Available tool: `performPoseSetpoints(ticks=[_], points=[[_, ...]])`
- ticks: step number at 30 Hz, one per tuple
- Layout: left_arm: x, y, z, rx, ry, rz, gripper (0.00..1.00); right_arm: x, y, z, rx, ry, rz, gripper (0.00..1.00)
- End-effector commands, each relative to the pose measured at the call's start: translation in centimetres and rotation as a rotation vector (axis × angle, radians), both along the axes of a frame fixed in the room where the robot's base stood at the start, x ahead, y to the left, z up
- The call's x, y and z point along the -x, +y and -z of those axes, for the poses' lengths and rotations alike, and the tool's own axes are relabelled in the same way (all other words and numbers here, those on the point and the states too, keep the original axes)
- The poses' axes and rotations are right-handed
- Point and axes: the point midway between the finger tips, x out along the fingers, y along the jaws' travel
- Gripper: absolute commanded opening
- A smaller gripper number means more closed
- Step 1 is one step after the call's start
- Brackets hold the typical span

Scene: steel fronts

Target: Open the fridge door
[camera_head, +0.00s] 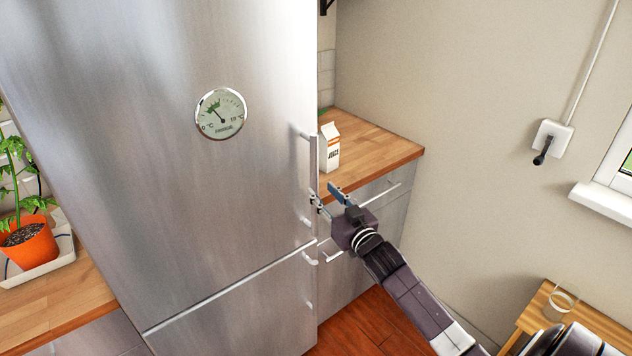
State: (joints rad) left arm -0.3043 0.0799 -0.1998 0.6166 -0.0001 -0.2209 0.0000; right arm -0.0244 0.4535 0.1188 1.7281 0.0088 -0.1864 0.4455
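The steel fridge door (150,200) fills the left half of the head view and is shut. A round thermometer dial (220,113) is on it. Its vertical handle (313,160) is a slim bar at the door's right edge. My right gripper (324,194) is at the lower end of this handle, with its fingers apart. One finger is close to the door edge, the other to the right of it. I cannot tell whether the fingers touch the handle. My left gripper is not in view.
A lower fridge door with its own handle (310,258) is below. A wooden counter (385,150) with a carton (329,148) stands right of the fridge. A potted plant (30,243) stands at left. A small wooden table (590,318) with a glass (560,303) is at lower right.

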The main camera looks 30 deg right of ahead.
Motion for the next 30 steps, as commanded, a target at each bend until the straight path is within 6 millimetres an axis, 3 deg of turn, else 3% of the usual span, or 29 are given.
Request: performPoseSetpoints(ticks=[6,12,24,30], points=[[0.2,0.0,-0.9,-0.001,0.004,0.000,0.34,-3.1,-0.4,-0.2,0.001,0.000,0.000,0.34],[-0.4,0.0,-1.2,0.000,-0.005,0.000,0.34,-4.7,-0.5,-0.1,0.000,0.001,0.000,0.34],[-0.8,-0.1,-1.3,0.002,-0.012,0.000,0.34,-5.2,-0.6,0.1,0.001,0.001,-0.001,0.34],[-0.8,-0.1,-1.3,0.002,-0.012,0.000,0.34,-5.2,-0.6,0.1,0.001,0.001,-0.001,0.12]])
